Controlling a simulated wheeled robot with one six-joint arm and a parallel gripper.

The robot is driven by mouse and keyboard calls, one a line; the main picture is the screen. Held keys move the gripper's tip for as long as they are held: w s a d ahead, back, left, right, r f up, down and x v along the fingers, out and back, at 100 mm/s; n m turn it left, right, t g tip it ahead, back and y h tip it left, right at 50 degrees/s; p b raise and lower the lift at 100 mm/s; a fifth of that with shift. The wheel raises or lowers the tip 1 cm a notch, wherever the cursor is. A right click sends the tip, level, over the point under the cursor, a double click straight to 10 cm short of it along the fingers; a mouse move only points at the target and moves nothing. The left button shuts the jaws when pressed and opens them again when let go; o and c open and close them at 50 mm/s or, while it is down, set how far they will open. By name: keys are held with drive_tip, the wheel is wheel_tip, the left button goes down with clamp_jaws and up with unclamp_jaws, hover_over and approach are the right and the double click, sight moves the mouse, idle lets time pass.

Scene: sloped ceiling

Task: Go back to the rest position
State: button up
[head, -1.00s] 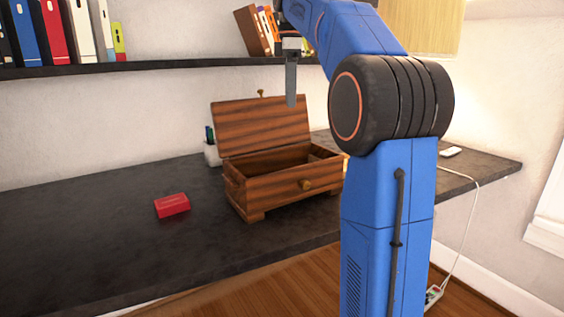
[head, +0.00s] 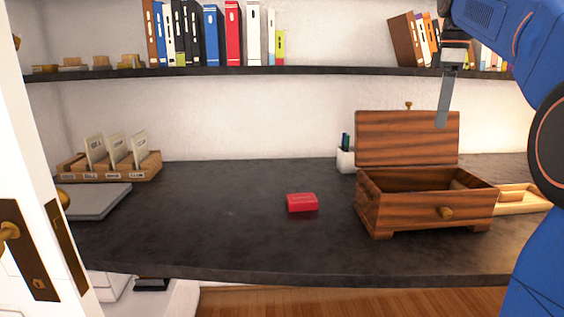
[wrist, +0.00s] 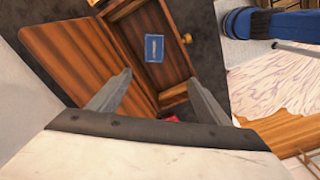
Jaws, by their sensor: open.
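My gripper (head: 442,122) hangs above the open wooden chest, in front of its raised lid, with its fingers pointing down. In the wrist view my gripper (wrist: 158,92) shows two fingers spread apart with nothing between them. My blue arm fills the right side of the head view.
The wooden chest (head: 410,212) stands open on the dark desk (head: 200,240); a blue box (wrist: 154,48) lies inside it. A red box (head: 302,202) lies left of the chest. A shelf (head: 330,71) with binders runs above. A door (head: 40,200) stands at left.

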drive_tip(key=s+a+f+m+t, duration=0.1)
drive_tip(key=s+a+f+m, duration=0.2)
drive_tip(key=s+f, duration=0.6)
drive_tip(key=s+a+f+m+t, duration=0.2)
drive_tip(key=s+a+f+m, duration=0.2)
drive_tip(key=s+f, duration=0.5)
drive_tip(key=s+a+f+m+t, duration=0.1)
drive_tip(key=s+a+f+m, duration=0.3)
drive_tip(key=s+f, duration=0.6)
wheel_tip(320, 180, down, 8)
drive_tip(key=a, duration=0.2)
drive_tip(key=shift+a, duration=0.3)
